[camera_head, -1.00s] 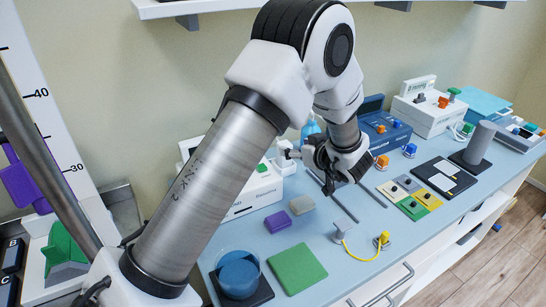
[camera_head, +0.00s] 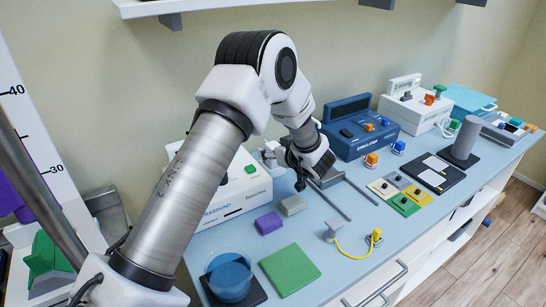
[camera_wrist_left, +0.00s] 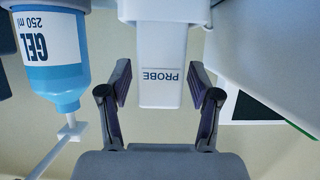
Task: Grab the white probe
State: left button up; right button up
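The white probe (camera_wrist_left: 160,40), marked PROBE, hangs down in the upper middle of the left wrist view. My left gripper (camera_wrist_left: 159,82) is open, with one finger on each side of the probe's lower end. Gaps show between the fingers and the probe, so it is not clamped. In the head view my left gripper (camera_head: 284,162) is beside the white ultrasound unit (camera_head: 238,190), and the probe is largely hidden or too small to make out there. My right gripper is not in view.
A blue gel bottle (camera_wrist_left: 52,55) stands close left of the probe in the wrist view. Grey and purple blocks (camera_head: 268,222), a green pad (camera_head: 290,269) and a blue bowl (camera_head: 229,278) sit nearer the front. A blue stimulator (camera_head: 360,128) stands right of the gripper.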

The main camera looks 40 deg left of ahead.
pick_arm(q)
grip_shut()
